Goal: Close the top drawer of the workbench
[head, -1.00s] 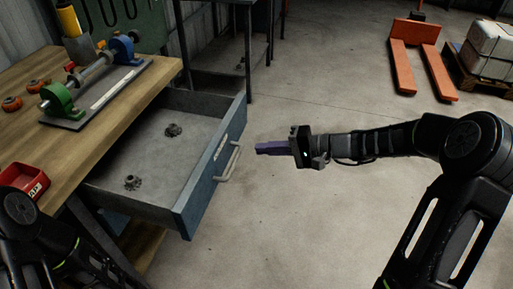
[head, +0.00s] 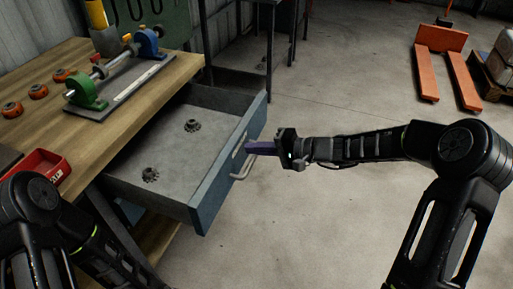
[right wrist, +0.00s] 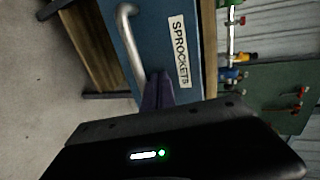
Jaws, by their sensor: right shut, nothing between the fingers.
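The top drawer (head: 165,150) of the workbench (head: 125,125) is pulled out, with two dark sprockets (head: 192,125) on its floor. Its blue front carries a pale bar handle (head: 244,167); in the right wrist view the handle (right wrist: 131,45) stands beside a "SPROCKETS" label (right wrist: 179,52). My right gripper (head: 259,148) is shut and empty, its purple fingers at the drawer front near the handle. In the right wrist view the fingers (right wrist: 157,92) overlap the blue front below the handle; I cannot tell if they touch. My left arm shows at lower left, its gripper out of view.
On the bench top are a shaft fixture with green and blue supports (head: 88,90), orange parts (head: 38,91) and a red bin (head: 38,168). An orange pallet jack (head: 440,60) stands at the back right. The floor right of the drawer is clear.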

